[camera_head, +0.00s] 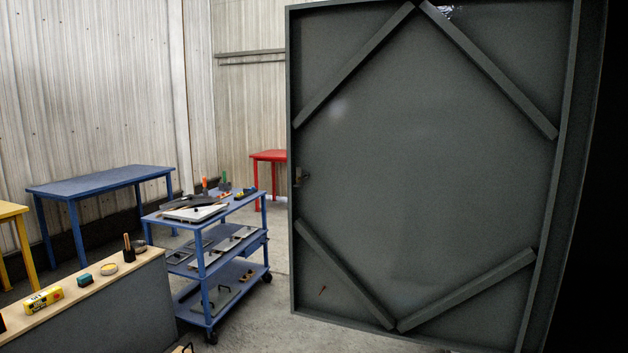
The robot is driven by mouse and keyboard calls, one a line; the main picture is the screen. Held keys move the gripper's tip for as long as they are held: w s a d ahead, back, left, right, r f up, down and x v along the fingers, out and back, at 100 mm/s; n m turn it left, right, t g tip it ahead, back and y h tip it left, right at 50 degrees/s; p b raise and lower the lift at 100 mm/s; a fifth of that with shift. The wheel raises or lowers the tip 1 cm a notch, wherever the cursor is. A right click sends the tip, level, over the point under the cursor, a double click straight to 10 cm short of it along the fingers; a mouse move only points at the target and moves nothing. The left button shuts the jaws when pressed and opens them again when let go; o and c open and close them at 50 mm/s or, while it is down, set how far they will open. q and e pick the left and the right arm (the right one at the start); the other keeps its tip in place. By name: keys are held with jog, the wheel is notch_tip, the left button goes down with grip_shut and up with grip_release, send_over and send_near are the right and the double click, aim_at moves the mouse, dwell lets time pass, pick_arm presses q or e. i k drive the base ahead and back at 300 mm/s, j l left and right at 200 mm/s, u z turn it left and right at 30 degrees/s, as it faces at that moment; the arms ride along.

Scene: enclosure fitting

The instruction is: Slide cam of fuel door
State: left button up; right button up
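A large dark grey door panel (430,170) with diagonal braces near its corners fills the right half of the head view; I take it to be the fuel door. A small dark piece with a brownish part (300,177) sits at mid-height on its left edge. It may be the cam, but it is too small to make out its shape or position. Neither of my grippers can be made out in this view.
A blue three-shelf cart (204,262) with tools and flat parts stands left of the door. A wood-topped bench (78,284) holds small items at lower left. A blue table (100,181) and a red table (268,156) stand behind. Concrete floor shows between cart and door.

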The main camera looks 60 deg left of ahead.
aim_at(300, 170)
jog(key=u, duration=2.1)
jog(key=i+j, duration=0.15)
jog(key=i, duration=0.4)
jog(key=i+j, duration=0.2)
jog(key=i, duration=0.35)
jog(key=i+j, duration=0.15)
jog(key=i, duration=0.35)
